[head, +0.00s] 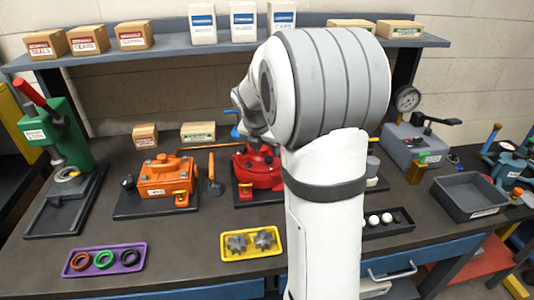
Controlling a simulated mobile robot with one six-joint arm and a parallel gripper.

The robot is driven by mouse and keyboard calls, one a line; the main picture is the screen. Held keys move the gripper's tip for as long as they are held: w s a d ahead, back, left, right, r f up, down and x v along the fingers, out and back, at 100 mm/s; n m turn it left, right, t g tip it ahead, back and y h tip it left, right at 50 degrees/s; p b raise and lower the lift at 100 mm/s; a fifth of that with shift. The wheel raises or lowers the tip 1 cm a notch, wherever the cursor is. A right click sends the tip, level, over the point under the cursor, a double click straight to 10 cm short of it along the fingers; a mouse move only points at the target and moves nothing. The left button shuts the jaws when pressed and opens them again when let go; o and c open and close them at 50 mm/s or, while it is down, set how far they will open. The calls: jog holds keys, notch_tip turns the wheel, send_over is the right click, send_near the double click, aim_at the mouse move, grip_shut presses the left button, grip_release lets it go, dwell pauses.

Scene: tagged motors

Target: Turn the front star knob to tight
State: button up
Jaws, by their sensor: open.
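A red motor unit (258,172) sits on a dark base plate in the middle of the bench, partly hidden behind my arm. A yellow part (245,189) shows at its front left. I cannot make out a front star knob on it. My gripper (263,139) is only partly visible, just above the red unit, and its jaws are open. The fingertips are too small and covered to tell whether they touch anything. An orange motor unit (165,178) stands to the left with a black knob (127,183) beside it.
A yellow tray (229,257) with two grey star-shaped parts and a purple tray (70,272) with rings lie at the front. A green press (55,130) stands left. A gauge unit (405,145) and grey bin (470,195) stand right. A shelf with boxes runs behind.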

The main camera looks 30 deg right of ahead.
aim_at(269, 158)
jog(key=shift+x, duration=1.75)
jog(key=c, duration=1)
